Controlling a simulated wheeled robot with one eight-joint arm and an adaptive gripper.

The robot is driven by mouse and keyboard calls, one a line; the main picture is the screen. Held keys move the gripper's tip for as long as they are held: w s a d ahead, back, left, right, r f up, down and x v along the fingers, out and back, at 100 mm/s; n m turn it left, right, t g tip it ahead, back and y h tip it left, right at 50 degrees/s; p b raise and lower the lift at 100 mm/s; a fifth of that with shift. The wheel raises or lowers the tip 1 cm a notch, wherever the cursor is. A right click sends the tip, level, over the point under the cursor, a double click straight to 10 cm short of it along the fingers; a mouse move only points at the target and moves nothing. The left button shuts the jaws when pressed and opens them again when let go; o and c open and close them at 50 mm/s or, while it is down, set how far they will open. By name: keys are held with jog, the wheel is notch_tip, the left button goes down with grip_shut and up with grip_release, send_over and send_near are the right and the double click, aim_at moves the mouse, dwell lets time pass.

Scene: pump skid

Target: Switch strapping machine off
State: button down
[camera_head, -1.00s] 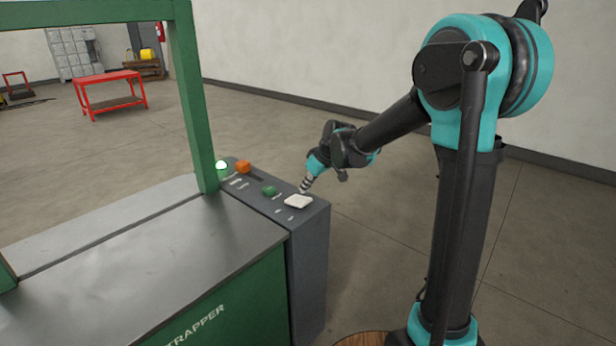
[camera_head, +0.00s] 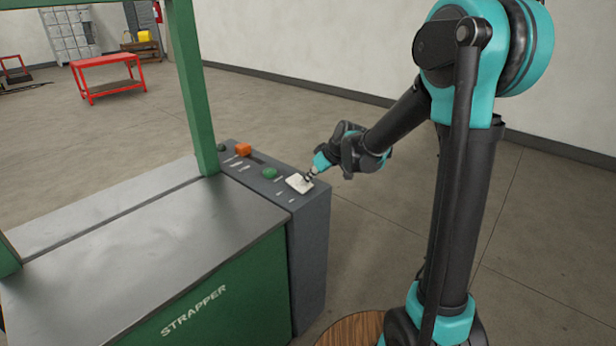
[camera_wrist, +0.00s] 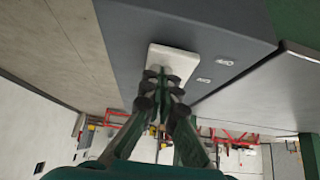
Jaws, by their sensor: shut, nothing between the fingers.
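The strapping machine (camera_head: 236,290) is a green cabinet with a metal top and the word STRAPPER on its front. Its dark grey control panel (camera_head: 308,250) is at the right end. A white rocker switch (camera_head: 295,183) lies on the panel and also shows in the wrist view (camera_wrist: 172,57). My gripper (camera_head: 309,177) is shut and empty, its fingertips at the switch's near part in the wrist view (camera_wrist: 162,73), seemingly touching it. The fingertips hide part of the switch. A small indicator lamp (camera_head: 221,147) at the panel's far end is dark.
A green button (camera_head: 269,173) and an orange button (camera_head: 243,150) sit on the panel beyond the switch. A green frame post (camera_head: 190,90) rises beside the panel. A red cart (camera_head: 108,70) stands far back. The floor right of the machine is open.

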jog(key=shift+a+r, duration=0.1)
jog(key=shift+w+a+r, duration=0.3)
jog(key=shift+w+a, duration=0.15)
dwell(0.4)
